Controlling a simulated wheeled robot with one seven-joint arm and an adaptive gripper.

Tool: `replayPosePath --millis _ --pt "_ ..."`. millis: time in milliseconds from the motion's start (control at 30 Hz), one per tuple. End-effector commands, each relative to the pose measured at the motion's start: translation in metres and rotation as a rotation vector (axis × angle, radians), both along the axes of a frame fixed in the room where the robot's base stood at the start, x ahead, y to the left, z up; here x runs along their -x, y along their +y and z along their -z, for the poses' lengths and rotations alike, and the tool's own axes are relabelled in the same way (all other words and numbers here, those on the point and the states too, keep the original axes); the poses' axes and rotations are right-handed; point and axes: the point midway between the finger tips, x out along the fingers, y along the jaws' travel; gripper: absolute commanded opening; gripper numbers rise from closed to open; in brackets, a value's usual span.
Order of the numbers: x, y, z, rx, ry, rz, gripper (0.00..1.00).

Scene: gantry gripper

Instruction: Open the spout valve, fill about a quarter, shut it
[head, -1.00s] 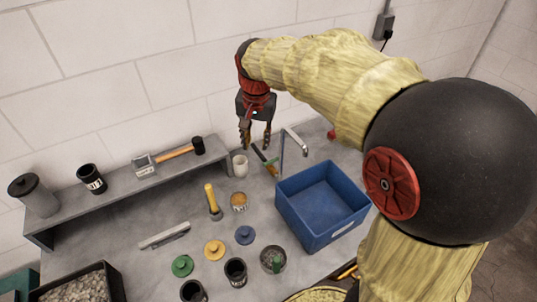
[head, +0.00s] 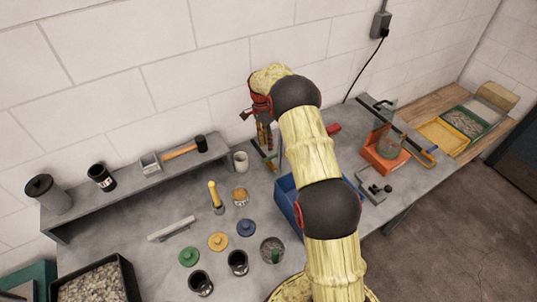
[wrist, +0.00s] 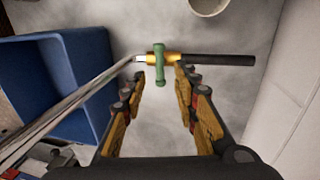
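The spout valve shows in the wrist view as a brass body (wrist: 174,58) with a green handle (wrist: 159,66) across it. A black pipe (wrist: 222,60) runs right from it, and a shiny metal spout (wrist: 75,103) runs left over the blue bin (wrist: 42,75). My gripper (wrist: 162,72) is open, its fingertips on either side of the handle. Contact with the handle cannot be told. In the head view my gripper (head: 265,137) points down by the wall above the valve, and my arm hides much of the blue bin (head: 285,200) and spout.
A white cup (head: 240,161) stands left of the valve. A shelf (head: 130,188) with a hammer (head: 183,151) runs along the wall. Lids and dark cups (head: 238,262) stand in front. An orange stand (head: 383,158) is at right.

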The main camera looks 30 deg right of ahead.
Motion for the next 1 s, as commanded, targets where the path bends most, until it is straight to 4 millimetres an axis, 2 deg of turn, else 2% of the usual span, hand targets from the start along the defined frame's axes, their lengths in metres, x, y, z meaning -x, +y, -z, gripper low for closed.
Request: replayPosePath --millis 500,900,1000 --pt "0.014 0.000 0.067 -0.001 0.002 0.001 0.30" --pt "0.015 0.000 0.075 -0.001 0.001 0.000 0.30" --pt "0.015 0.000 0.075 -0.001 0.001 0.000 0.25"
